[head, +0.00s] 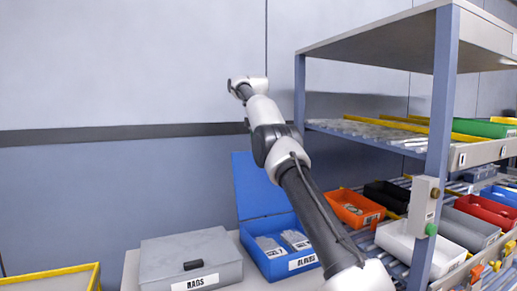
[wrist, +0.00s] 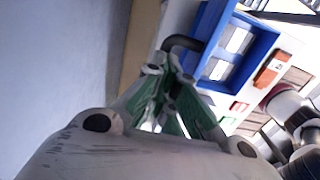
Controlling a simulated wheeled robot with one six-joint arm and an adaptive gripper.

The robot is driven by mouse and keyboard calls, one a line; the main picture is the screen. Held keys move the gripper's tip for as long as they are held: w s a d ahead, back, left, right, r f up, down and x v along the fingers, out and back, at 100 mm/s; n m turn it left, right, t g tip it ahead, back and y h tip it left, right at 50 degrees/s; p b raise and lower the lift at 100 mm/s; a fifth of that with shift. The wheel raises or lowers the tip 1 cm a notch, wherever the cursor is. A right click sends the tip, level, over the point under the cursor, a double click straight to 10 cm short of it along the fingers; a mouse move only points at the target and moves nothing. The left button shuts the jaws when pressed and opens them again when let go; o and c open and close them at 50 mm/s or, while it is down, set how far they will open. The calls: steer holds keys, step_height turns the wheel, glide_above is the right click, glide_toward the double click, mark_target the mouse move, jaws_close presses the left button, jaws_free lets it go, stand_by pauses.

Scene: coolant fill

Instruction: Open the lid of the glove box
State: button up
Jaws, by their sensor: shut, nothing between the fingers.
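A blue box (head: 272,260) stands on the bench in the head view, its lid (head: 262,187) raised upright at the back. Grey packs (head: 282,243) lie inside it. Its white label is too blurred to read surely; I take it for the glove box. It also shows in the wrist view (wrist: 250,48), open from above, with a dark curved handle (wrist: 183,42) at its edge. My gripper (wrist: 172,68) is shut and empty, its fingertips close to that handle; I cannot tell if they touch. In the head view my gripper is not distinguishable.
A closed grey box (head: 186,260) labelled RAGS, with a dark handle, stands left of the blue box. A shelf rack (head: 440,130) with coloured bins stands at right. A yellow-rimmed tray (head: 50,278) is at lower left. The wall is behind the bench.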

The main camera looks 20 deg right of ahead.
steer(key=o, duration=0.5)
step_height(320, 180, down, 2)
steer(key=shift+w+a+f+g, duration=0.1)
steer(key=shift+f+g, duration=0.15)
steer(key=shift+g, duration=0.05)
steer(key=shift+w+f, duration=0.15)
steer(key=shift+w, duration=0.05)
steer(key=shift+r, duration=0.2)
